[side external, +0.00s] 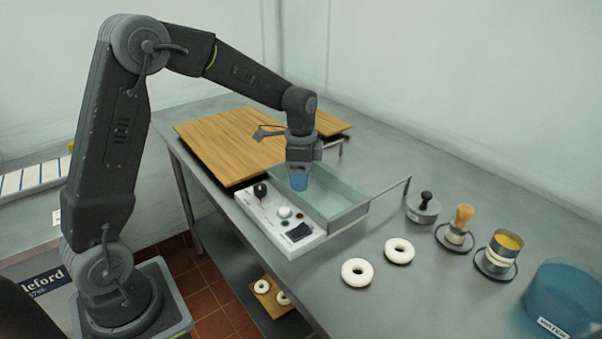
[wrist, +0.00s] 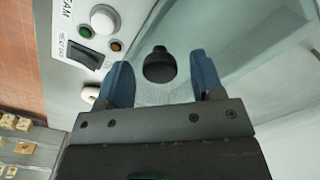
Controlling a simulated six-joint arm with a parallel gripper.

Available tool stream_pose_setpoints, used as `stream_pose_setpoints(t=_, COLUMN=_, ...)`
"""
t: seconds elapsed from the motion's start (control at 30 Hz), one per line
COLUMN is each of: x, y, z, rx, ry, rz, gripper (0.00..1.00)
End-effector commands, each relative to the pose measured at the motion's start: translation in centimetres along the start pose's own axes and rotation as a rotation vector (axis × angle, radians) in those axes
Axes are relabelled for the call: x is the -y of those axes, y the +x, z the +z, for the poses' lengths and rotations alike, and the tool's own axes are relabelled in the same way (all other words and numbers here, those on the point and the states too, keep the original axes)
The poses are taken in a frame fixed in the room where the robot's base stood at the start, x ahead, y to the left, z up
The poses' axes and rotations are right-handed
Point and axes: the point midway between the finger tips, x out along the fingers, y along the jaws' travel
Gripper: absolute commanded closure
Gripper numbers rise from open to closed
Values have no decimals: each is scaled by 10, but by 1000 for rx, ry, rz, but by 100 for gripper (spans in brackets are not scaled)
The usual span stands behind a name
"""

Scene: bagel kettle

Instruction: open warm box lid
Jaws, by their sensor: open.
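A low box with pale, glassy grey-green walls (side external: 345,214) stands on the steel table beside a white control panel. No label naming it the warm box is readable. My gripper (side external: 299,184) points down over its left part, with blue fingers. In the wrist view my gripper (wrist: 160,72) is open and empty. A round black knob (wrist: 160,66) appears between the fingertips, over a pale glassy surface (wrist: 225,35). Whether the fingers are level with the knob or above it cannot be told. My gripper hides this spot in the side view.
The control panel (side external: 280,222) carries a black knob, buttons and a switch. Two white bagels (side external: 357,272) lie in front. A lidded round pot (side external: 423,208), a brush (side external: 459,224), a yellow-topped cup (side external: 504,248) and a blue tub (side external: 563,301) stand right. A wooden board (side external: 231,143) lies behind.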

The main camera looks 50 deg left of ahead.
Motion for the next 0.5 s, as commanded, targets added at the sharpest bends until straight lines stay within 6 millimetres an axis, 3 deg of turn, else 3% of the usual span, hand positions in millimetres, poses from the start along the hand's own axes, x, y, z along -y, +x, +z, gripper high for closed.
stream_pose_setpoints(t=0.17, x=0, y=0, z=0, rx=0, ry=0, rz=0, gripper=39)
stream_pose_setpoints(t=0.5, x=0, y=0, z=0, rx=0, ry=0, rz=0, gripper=72)
